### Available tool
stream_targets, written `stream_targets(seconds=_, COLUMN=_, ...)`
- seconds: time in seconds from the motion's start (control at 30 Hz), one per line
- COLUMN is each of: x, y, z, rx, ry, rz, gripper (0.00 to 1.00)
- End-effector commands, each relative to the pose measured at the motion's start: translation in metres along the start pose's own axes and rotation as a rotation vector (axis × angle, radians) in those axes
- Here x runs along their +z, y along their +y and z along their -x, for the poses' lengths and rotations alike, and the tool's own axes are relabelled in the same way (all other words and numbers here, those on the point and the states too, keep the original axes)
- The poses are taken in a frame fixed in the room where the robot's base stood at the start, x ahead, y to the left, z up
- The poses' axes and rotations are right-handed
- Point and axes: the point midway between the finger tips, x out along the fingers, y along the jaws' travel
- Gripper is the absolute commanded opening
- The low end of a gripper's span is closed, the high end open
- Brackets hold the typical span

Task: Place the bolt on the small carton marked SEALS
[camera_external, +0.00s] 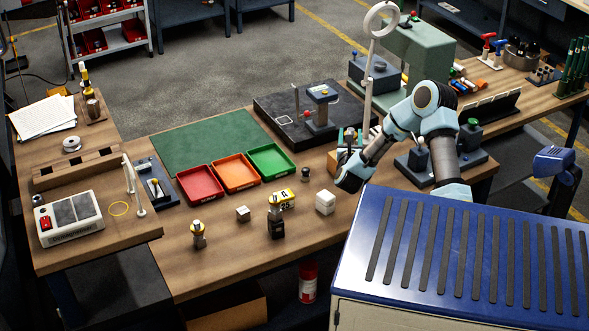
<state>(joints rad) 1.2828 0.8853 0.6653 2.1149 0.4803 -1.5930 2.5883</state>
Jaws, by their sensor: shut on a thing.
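My arm reaches in from the right, and my gripper (347,183) is low over the right part of the bench. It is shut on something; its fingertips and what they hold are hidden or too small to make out. I cannot pick out the bolt with certainty. A pale box (325,202) stands on the bench just left of and nearer than the gripper, apart from it. A smaller pale box (242,213) stands further left. No SEALS marking is legible on either, so I cannot tell which is the carton.
Red (200,184), orange (236,173) and green trays (271,161) lie behind the boxes. A dark knobbed piece (305,175), a yellow-marked block (282,200) and a yellow-topped piece (198,234) stand around them. A tall ring-topped stand (371,75) rises behind my wrist. The front bench strip is mostly clear.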

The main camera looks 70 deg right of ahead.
Motion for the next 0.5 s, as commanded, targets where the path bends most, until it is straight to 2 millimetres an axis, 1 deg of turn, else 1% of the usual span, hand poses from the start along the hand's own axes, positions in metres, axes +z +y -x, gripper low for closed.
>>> stream_targets(seconds=0.13, x=-0.010, y=0.001, z=0.000, rx=0.001, ry=-0.003, rz=0.000, gripper=0.00)
stream_targets(seconds=0.5, x=-0.014, y=0.001, z=0.000, rx=0.001, ry=-0.004, rz=-0.001, gripper=0.00)
